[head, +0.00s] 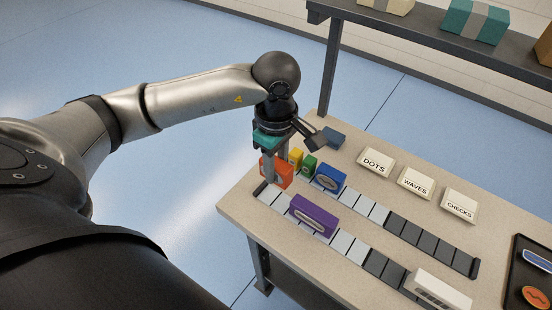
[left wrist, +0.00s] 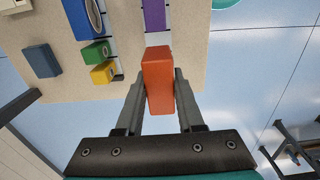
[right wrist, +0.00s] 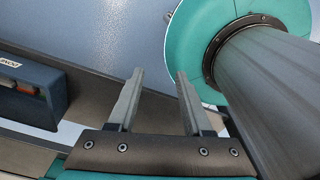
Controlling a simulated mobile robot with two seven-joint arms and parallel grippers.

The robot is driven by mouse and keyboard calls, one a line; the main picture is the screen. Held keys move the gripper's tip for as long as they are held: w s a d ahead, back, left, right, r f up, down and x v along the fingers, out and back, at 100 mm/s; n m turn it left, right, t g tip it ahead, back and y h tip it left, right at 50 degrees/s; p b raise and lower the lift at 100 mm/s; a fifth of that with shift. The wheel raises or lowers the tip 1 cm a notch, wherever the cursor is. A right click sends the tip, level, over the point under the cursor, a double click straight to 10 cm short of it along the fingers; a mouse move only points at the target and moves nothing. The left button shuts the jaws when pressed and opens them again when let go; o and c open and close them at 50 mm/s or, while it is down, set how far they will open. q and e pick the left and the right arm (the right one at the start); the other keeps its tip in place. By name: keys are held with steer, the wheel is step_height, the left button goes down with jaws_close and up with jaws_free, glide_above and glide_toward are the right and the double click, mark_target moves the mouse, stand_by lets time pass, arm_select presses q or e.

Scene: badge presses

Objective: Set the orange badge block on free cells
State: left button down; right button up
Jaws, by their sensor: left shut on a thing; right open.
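The orange badge block (head: 283,173) is between the fingers of my left gripper (head: 270,172), at the left end of the table by the cell strips. The left wrist view shows both fingers on the sides of the orange block (left wrist: 158,75). Whether its underside touches the strip cannot be told. The near strip has bare light cells (head: 341,243) and a purple block (head: 314,217) on it. The far strip has a blue block (head: 329,180), bare light cells (head: 363,206) and dark cells (head: 420,235). My right gripper (right wrist: 155,100) is open and empty, away from the blocks.
Yellow (head: 296,156) and green (head: 309,165) blocks stand close to the orange one. A dark blue block (head: 334,137) lies behind. A white block (head: 440,288) stands at the near strip's right. Label tiles (head: 376,162) and a dark badge tray (head: 516,278) are further right.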

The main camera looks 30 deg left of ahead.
arm_select(q)
step_height(320, 180, down, 7)
steer(key=b, duration=0.5)
steer(key=shift+f+b, duration=0.15)
steer(key=shift+b, duration=0.2)
steer(key=shift+w+f+b, duration=0.1)
steer(key=shift+f+b, duration=0.4)
steer(key=shift+f, duration=0.05)
arm_select(e)
step_height(320, 180, down, 7)
steer(key=w, duration=0.1)
steer(key=shift+a, duration=0.35)
arm_select(q)
steer(key=shift+f+b, duration=0.25)
steer(key=shift+b, duration=0.05)
arm_select(e)
steer(key=shift+d+f, duration=0.25)
steer(key=shift+f, duration=0.05)
arm_select(q)
steer(key=shift+c, duration=2.2)
jaws_free()
steer(key=shift+r, duration=0.1)
arm_select(e)
steer(key=shift+r, duration=0.1)
arm_select(q)
steer(key=shift+r+p, duration=3.65)
steer(key=shift+r, duration=1.8)
arm_select(e)
step_height(320, 180, up, 7)
